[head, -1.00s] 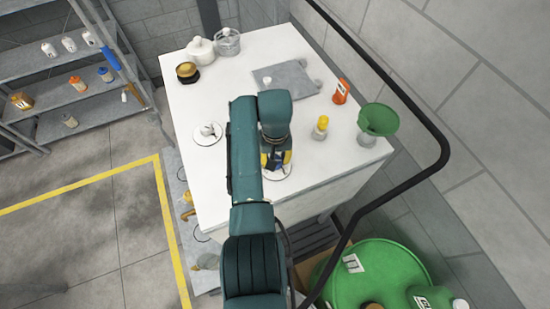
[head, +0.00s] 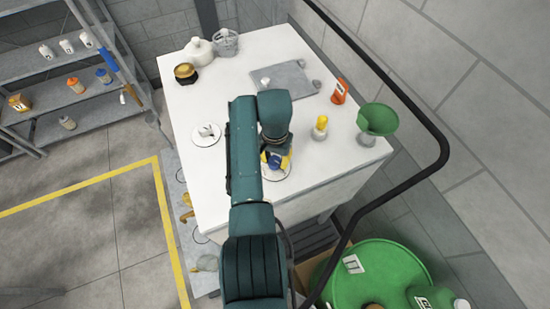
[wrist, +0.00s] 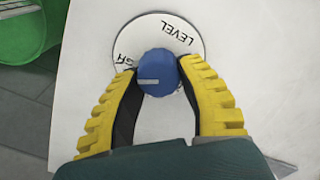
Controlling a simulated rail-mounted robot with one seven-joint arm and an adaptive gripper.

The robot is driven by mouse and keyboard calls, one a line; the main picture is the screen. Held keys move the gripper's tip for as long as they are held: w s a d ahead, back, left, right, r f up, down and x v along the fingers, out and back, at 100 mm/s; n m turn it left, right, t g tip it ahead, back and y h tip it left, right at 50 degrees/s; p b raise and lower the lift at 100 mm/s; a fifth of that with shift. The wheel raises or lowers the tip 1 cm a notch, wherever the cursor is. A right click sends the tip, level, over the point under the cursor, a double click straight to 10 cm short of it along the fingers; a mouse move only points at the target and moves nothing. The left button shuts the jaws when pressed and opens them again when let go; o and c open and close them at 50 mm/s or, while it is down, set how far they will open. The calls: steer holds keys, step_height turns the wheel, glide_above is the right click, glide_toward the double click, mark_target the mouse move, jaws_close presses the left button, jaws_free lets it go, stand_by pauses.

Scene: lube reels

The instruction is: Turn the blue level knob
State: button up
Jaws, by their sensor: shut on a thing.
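The blue level knob (wrist: 157,72) has a pale pointer line and stands on a round white dial plate (wrist: 185,38) with the printed word LEVEL, partly covered by my gripper. In the wrist view, the yellow-and-black fingers of my gripper (wrist: 156,82) lie on either side of the knob and are shut on it. In the head view, my gripper (head: 276,160) is over the dial plate (head: 284,174) near the front of the white table, and a bit of the blue knob shows.
The white table (head: 200,105) also bears a second round dial (head: 206,135) at left, a grey plate (head: 285,80), an orange bottle (head: 340,92), a yellow-topped bottle (head: 320,127) and a green funnel (head: 377,119). A black rail (head: 400,100) runs along the right. A green drum (head: 375,275) stands below right.

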mark_target(276, 159)
steer(key=shift+f, duration=0.2)
steer(key=o, duration=1.2)
steer(key=shift+r, duration=0.15)
step_height(276, 159, up, 12)
steer(key=shift+d, duration=0.1)
